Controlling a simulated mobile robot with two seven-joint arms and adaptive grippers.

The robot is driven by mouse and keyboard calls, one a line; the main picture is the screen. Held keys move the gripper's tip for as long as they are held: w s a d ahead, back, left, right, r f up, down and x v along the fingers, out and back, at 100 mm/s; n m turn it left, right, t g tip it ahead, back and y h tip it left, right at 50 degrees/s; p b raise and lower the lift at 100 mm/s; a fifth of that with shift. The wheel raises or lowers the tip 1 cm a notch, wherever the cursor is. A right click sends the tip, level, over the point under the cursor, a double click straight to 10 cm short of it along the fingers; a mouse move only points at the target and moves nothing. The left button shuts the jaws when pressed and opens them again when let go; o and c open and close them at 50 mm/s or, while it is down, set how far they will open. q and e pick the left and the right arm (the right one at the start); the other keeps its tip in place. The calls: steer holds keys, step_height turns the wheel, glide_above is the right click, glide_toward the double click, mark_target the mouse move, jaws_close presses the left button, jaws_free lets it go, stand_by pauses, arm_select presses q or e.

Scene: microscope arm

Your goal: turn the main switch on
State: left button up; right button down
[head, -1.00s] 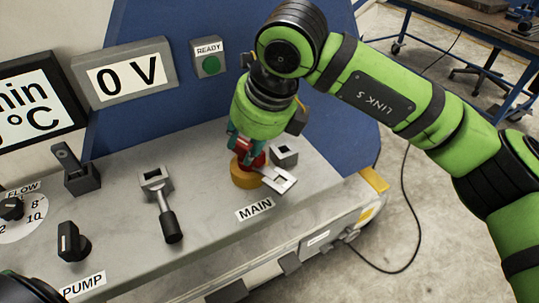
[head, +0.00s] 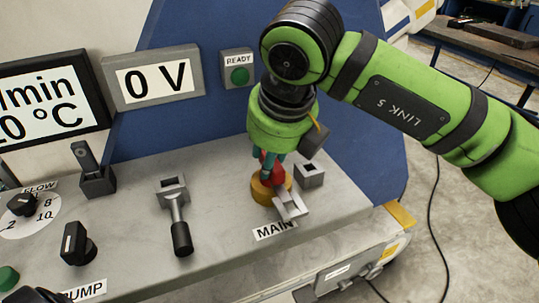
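The main switch is a red knob (head: 270,172) on a round yellow base (head: 261,191), behind the MAIN label (head: 274,231) on the grey console. My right gripper (head: 268,162) points down onto the knob from above. Its teal fingers are on both sides of the red part and look closed on it; the contact is partly hidden. A grey metal bracket (head: 290,206) sticks out from the front right of the knob.
A grey socket block (head: 309,175) stands close right of the switch. A lever (head: 179,220) and a PUMP knob (head: 76,243) stand to the left. The display (head: 152,78) reads 0 V.

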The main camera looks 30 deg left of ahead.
mark_target(280, 196)
steer(key=c, duration=0.9)
jaws_free()
steer(key=shift+r, duration=0.1)
steer(key=v, duration=1.2)
steer(key=shift+w, duration=0.1)
steer(key=shift+a, duration=0.1)
